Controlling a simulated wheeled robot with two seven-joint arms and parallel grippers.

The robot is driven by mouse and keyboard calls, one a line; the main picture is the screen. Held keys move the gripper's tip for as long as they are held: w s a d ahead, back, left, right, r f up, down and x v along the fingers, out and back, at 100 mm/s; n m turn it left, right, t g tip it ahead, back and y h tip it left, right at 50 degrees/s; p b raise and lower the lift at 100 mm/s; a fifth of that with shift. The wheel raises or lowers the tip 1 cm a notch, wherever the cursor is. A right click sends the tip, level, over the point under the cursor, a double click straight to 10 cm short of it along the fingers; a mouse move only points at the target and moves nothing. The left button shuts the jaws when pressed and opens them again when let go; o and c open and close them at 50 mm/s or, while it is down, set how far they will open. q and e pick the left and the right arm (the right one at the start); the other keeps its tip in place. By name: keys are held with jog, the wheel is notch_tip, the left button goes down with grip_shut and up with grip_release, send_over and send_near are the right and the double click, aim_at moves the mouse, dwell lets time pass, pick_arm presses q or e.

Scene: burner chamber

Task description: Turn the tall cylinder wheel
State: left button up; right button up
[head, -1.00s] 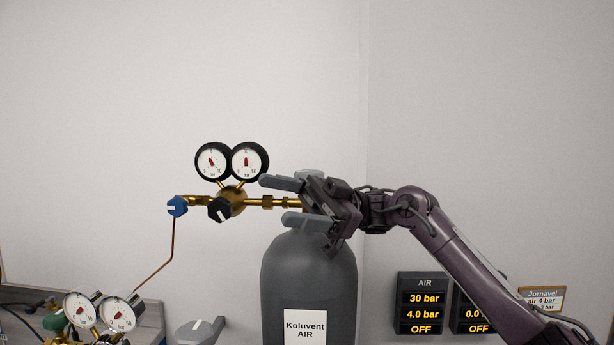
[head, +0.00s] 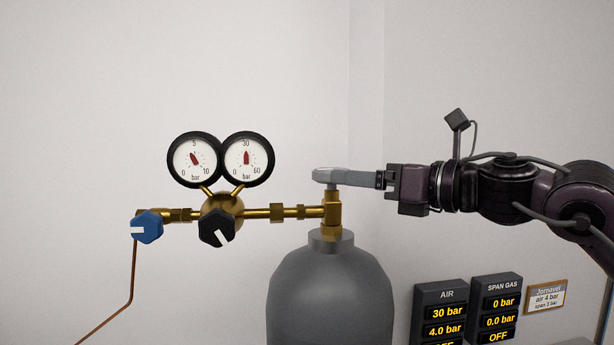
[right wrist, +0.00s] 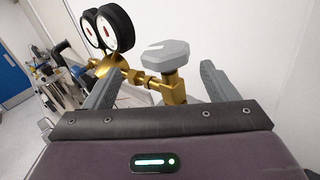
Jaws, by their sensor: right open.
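The tall grey cylinder (head: 335,290) stands in the middle of the head view with a brass valve (head: 332,212) on top. The cylinder's grey wheel (head: 319,174) sits on this valve; the right finger partly covers it in the head view. In the right wrist view the whole wheel (right wrist: 168,55) shows, with one finger on each side. My right gripper (head: 342,177) is open, level with the wheel and reaching in from the right. In the right wrist view gaps show between the wheel and both fingers. My left gripper is not in view.
Left of the valve, a brass regulator carries two gauges (head: 220,160), a black knob (head: 216,227) and a blue knob (head: 147,227). Lit panels marked AIR (head: 441,315) and SPAN GAS (head: 497,308) hang on the wall at the lower right, beside a small sign (head: 547,300).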

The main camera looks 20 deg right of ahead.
aim_at(330, 168)
jog(key=shift+n+t+h, duration=0.3)
jog(key=shift+n, duration=0.1)
jog(key=w+p, duration=0.1)
jog(key=w+a+p, duration=0.1)
jog(key=p, duration=0.1)
jog(key=w+r+p, duration=0.1)
jog(key=shift+w+a+r, duration=0.1)
jog(key=shift+w+a, duration=0.1)
jog(key=shift+w, duration=0.15)
jog(key=p+x, duration=0.2)
jog(key=x, duration=0.1)
jog(key=shift+w+f, duration=0.25)
jog(key=shift+f, duration=0.1)
jog(key=shift+w+a, duration=0.1)
jog(key=shift+s, duration=0.25)
jog(key=c, duration=1)
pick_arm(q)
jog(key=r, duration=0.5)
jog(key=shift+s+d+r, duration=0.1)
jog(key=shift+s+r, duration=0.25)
